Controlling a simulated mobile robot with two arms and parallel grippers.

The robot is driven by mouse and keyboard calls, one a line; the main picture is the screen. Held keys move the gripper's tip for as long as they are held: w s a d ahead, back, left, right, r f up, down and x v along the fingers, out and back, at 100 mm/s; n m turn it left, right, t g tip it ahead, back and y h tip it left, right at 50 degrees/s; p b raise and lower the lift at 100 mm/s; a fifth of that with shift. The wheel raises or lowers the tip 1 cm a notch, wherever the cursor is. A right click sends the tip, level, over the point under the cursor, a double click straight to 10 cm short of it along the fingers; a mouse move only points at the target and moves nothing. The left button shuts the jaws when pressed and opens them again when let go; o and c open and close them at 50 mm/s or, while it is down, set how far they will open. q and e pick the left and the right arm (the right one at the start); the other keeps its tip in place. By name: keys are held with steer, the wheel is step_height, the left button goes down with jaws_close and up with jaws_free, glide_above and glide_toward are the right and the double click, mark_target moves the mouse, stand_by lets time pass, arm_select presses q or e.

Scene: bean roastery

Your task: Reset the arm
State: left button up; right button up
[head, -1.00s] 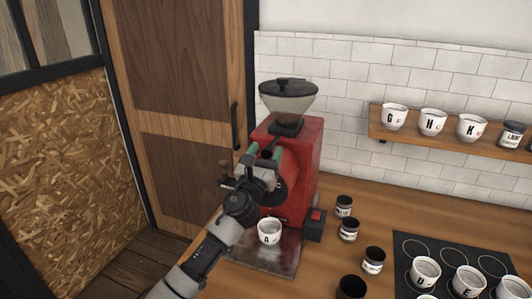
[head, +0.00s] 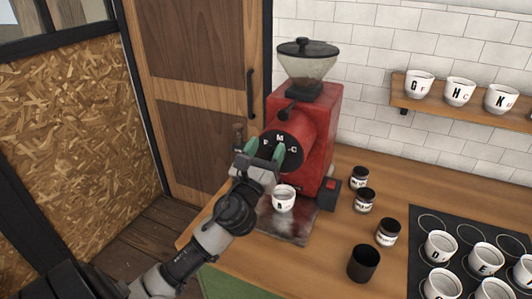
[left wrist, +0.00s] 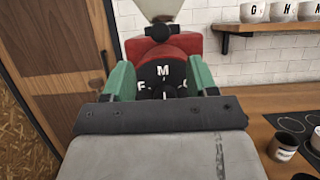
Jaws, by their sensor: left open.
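My left gripper (head: 265,154) is open, with two green fingertips spread apart in front of the round black dial (head: 279,150) of a red coffee grinder (head: 317,120). In the left wrist view the open fingers (left wrist: 162,80) stand either side of the dial (left wrist: 163,75), which shows the letter M at its top. A white lettered cup (head: 284,198) stands on the metal plate under the grinder, below the gripper. My right gripper is not in view.
Small dark-lidded jars (head: 364,200) and a black cup (head: 363,263) stand on the wooden counter right of the grinder. A black mat (head: 432,222) holds several white cups. A wall shelf (head: 446,105) carries more cups. A wooden door (head: 190,70) is behind on the left.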

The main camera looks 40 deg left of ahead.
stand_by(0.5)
arm_select(q)
steer(key=s+d+f+n+g, duration=0.2)
steer(key=s+f+n+g, duration=0.3)
steer(key=f+n, duration=0.45)
steer(key=s+d+f+n+g, duration=0.2)
steer(key=s+f+n+g, duration=0.3)
steer(key=f+n, duration=0.4)
steer(key=s+d+f+n+g+h, duration=0.35)
steer(key=s+d+n, duration=0.2)
steer(key=s, duration=0.25)
steer(key=s+d+f+n+g+h, duration=0.2)
steer(key=s+d+f+n+g, duration=0.25)
steer(key=s+n, duration=0.3)
step_height(320, 180, down, 27)
steer(key=s+g+b, duration=0.1)
steer(key=g, duration=0.1)
steer(key=s+a+f+g+b, duration=0.1)
steer(key=s+a+f, duration=0.1)
steer(key=s+f, duration=1.4)
steer(key=shift+s+a+m, duration=0.15)
steer(key=shift+a+m, duration=0.05)
steer(key=shift+m, duration=0.15)
